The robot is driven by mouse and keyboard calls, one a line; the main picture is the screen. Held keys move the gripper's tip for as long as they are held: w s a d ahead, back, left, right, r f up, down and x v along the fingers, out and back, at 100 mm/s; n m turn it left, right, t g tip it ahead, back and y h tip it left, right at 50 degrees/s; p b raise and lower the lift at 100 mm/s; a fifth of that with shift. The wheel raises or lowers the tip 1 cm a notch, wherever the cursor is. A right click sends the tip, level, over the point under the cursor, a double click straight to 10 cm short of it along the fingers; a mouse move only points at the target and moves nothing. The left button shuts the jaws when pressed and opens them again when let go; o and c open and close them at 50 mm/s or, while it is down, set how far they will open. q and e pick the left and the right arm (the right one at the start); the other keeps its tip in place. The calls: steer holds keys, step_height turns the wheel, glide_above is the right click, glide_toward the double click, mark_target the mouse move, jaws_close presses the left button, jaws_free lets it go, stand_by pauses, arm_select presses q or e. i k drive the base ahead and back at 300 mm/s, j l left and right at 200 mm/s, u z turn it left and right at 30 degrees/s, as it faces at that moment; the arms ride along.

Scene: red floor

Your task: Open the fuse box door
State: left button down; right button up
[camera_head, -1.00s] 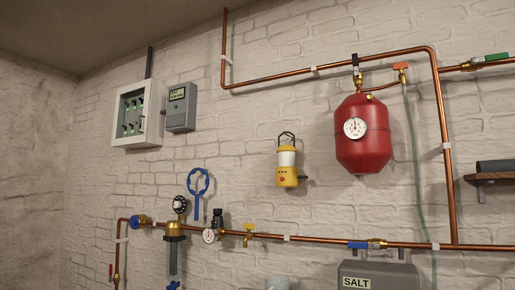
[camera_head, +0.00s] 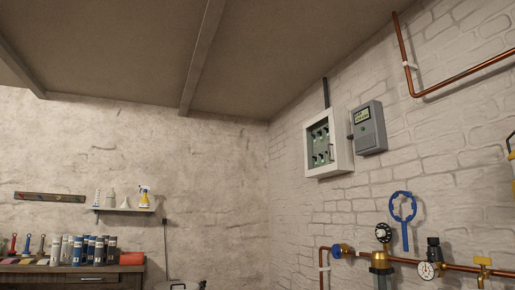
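The fuse box (camera_head: 343,145) is a white-framed box mounted high on the white brick wall, right of the room's corner. Green parts with dark switches show inside its frame, and a small handle shows at the right of the opening. The door looks closed, with a see-through pane, though the pane is hard to make out. Neither of my grippers is in view, and nothing touches the box.
A grey meter (camera_head: 368,128) hangs right beside the fuse box. A workbench (camera_head: 70,275) with bottles stands at left, under a small shelf (camera_head: 124,210).

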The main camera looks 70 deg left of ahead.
mark_target(329, 113)
steer(key=u, duration=1.65)
steer(key=z, duration=0.2)
steer(key=i+j+z, duration=0.35)
steer(key=j+z, duration=0.15)
steer(key=i+j+z, duration=0.1)
steer(key=j+z, duration=0.2)
steer(key=i+j, duration=0.15)
steer(key=j, duration=0.3)
steer(key=i+j+z, duration=0.1)
steer(key=j, duration=0.3)
steer(key=i+j+z, duration=0.1)
steer(key=j, duration=0.35)
steer(key=i+j, duration=0.25)
steer(key=j, duration=0.25)
steer(key=i+j+z, duration=0.1)
steer(key=j, duration=0.35)
